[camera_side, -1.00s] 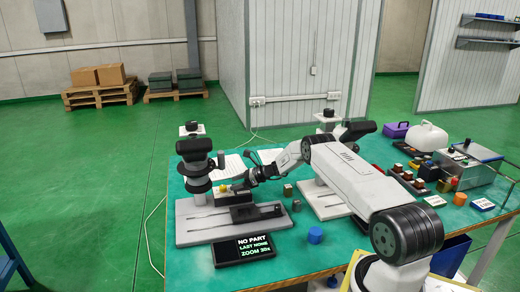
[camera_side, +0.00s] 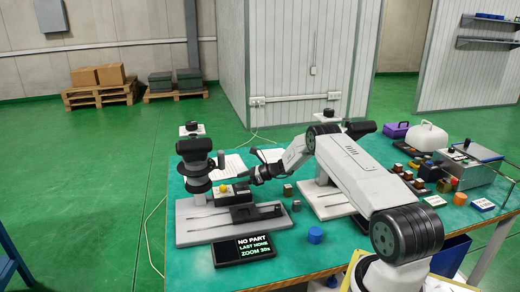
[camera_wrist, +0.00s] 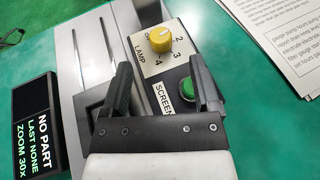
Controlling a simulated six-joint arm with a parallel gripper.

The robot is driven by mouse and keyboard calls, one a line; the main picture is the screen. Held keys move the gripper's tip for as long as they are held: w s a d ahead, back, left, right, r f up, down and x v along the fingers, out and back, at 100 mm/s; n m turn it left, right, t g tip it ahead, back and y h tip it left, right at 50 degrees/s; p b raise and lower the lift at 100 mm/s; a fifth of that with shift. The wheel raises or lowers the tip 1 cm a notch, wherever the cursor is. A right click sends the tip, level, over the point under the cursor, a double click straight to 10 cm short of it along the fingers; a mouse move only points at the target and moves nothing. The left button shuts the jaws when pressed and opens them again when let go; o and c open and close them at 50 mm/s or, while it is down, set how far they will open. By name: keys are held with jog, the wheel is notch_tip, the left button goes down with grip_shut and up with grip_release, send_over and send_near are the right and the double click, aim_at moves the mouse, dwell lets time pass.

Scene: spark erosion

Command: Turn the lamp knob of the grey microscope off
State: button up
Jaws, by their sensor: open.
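The grey microscope (camera_side: 195,172) stands at the left of the green table, on a flat grey base. I cannot tell surely which mark the knob points at. A green button (camera_wrist: 187,89) marked SCREEN sits nearer to me, partly beside my right finger. My gripper (camera_wrist: 160,68) is open and empty; the knob lies beyond its fingertips, between their lines, apart from both. In the side view my gripper (camera_side: 254,176) is right of the knob.
A black display (camera_side: 242,250) reading NO PART, LAST NONE, ZOOM 30x lies in front of the microscope. Printed sheets (camera_wrist: 275,40) lie behind it. A second microscope (camera_side: 325,200) stands to the right, partly behind my arm. A blue cap (camera_side: 315,235) stands on the table.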

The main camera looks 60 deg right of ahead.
aim_at(224, 188)
jog(key=shift+w+a+r+m+t+h, duration=0.4)
jog(key=shift+w+a+m+t+h, duration=0.3)
jog(key=shift+a+m+t, duration=0.1)
jog(key=shift+a+r+m+t+h, duration=0.1)
jog(key=shift+a+m+t+h, duration=0.3)
jog(key=shift+m+h, duration=0.4)
jog(key=shift+a+m+h, duration=0.3)
jog(key=shift+h, duration=0.3)
jog(key=shift+s+a+f+m+g+h, duration=0.2)
jog(key=shift+s+a+f+m+h, duration=0.05)
jog(key=shift+s+m+h, duration=0.3)
jog(key=shift+s+a+f+m+g+h, duration=0.2)
jog(key=shift+s+a+f+m+h, duration=0.1)
jog(key=shift+s+m+h, duration=0.25)
jog(key=shift+s+a+f+m+g+h, duration=0.3)
jog(key=shift+m+h, duration=0.2)
jog(key=shift+h, duration=0.2)
jog(key=shift+w, duration=0.15)
jog(key=shift+x, duration=3.7)
jog(key=shift+d+r, duration=0.1)
